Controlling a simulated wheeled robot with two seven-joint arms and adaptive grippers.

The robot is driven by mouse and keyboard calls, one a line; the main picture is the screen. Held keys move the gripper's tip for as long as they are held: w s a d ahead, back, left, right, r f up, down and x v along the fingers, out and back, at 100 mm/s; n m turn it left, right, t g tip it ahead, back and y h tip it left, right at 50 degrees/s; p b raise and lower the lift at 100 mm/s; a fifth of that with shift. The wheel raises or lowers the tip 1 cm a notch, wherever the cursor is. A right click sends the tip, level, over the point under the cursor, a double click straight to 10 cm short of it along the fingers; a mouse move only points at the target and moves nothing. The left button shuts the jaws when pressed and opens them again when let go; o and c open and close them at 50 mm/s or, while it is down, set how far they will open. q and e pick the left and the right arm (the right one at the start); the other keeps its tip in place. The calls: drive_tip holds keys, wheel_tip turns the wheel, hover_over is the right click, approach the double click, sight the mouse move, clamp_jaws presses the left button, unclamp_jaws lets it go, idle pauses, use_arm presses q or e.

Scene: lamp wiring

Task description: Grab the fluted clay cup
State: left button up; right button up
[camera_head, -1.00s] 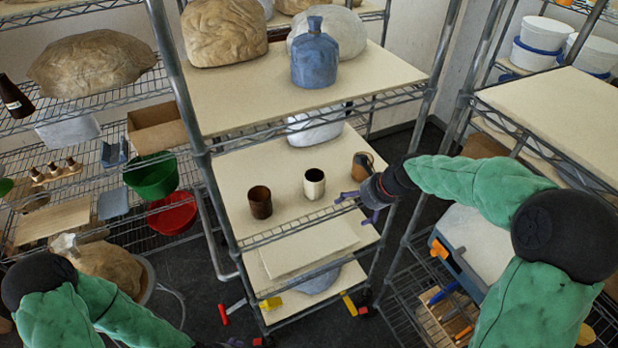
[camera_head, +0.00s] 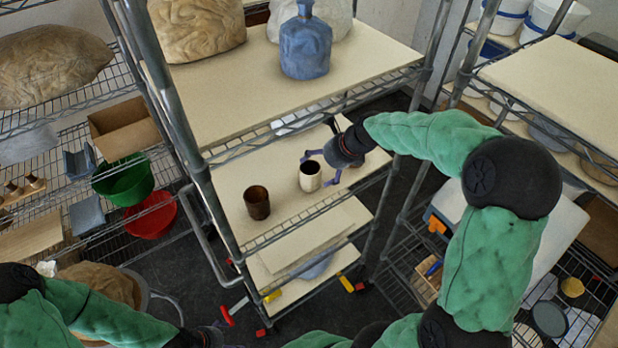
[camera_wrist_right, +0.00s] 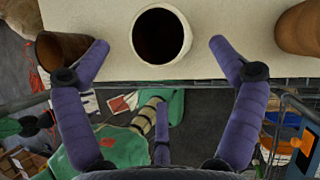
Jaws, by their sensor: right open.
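Cups stand on the middle shelf board (camera_head: 232,177). A cream cup with a dark inside (camera_head: 310,177) is at the open jaws of my right gripper (camera_head: 317,170). In the wrist view this cream cup (camera_wrist_right: 161,36) lies between and just ahead of the two spread purple fingers (camera_wrist_right: 160,45), with gaps on both sides. A dark brown cup (camera_head: 257,202) stands to its left. Another brown cup (camera_wrist_right: 300,28) shows at the right of the wrist view; my right arm hides it in the head view. I cannot make out fluting on any cup. My left gripper (camera_head: 208,337) is low at the bottom edge, its fingers unclear.
The upper shelf above the cups carries a blue bottle (camera_head: 305,45) and a wrapped clay lump (camera_head: 197,28). Metal rack posts (camera_head: 190,150) flank the cups. A lower board (camera_head: 310,240) lies beneath. Green (camera_head: 124,180) and red (camera_head: 150,215) bowls are at left.

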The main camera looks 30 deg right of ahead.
sight(314, 170)
drive_tip(key=shift+w+d+x, duration=0.1)
drive_tip(key=shift+x, duration=1.2)
drive_tip(key=shift+w+d+x, duration=0.1)
drive_tip(key=shift+d+x, duration=0.05)
drive_tip(key=shift+x, duration=1.15)
drive_tip(key=shift+r, duration=0.1)
drive_tip(key=shift+s, duration=0.1)
drive_tip(key=shift+c, duration=0.3)
drive_tip(key=c, duration=1.3)
